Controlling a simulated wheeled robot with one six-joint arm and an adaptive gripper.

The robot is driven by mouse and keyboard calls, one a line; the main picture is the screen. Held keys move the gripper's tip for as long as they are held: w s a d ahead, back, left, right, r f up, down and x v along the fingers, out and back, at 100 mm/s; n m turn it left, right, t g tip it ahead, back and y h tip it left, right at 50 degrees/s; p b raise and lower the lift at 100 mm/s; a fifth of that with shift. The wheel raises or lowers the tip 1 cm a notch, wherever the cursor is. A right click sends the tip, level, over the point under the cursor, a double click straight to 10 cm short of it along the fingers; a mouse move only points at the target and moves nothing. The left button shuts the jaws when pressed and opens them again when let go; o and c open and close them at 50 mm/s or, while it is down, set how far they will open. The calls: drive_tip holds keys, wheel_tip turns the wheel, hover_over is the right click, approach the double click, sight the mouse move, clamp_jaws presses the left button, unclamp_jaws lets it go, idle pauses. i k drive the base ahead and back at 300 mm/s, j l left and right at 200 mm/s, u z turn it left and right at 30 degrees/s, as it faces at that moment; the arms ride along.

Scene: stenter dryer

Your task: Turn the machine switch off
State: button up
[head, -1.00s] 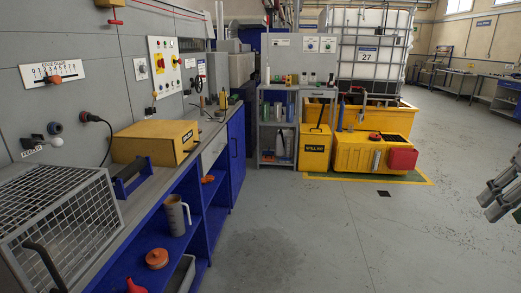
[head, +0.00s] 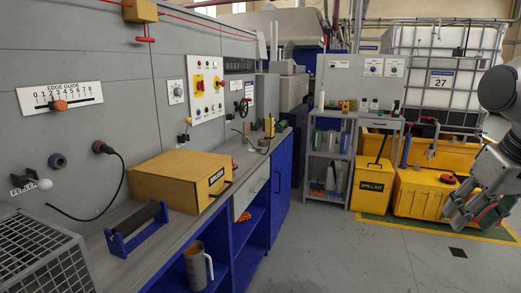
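A pale control panel (head: 206,88) is mounted on the grey machine wall at left centre. It carries a red-and-yellow rotary switch (head: 199,85) and a second red control on yellow (head: 218,83) to its right. Small buttons sit above and below them. No label that names the machine switch can be read, and the knob positions are too small to tell. My gripper (head: 463,212) hangs at the right edge, far from the panel, in front of the yellow containers. Its fingers look apart and hold nothing that I can see.
A workbench (head: 85,240) runs below the panel, bearing a yellow box (head: 170,182), a roller stand (head: 138,228) and a wire cage (head: 45,262). A yellow spill kit bin (head: 371,187) and a shelf (head: 330,150) stand beyond. The floor (head: 340,255) between is clear.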

sight(200, 86)
drive_tip(key=i+l+u, duration=0.1)
drive_tip(key=i+u, duration=0.35)
drive_tip(key=i+l+u, duration=0.25)
drive_tip(key=u, duration=0.2)
drive_tip(key=i, duration=0.1)
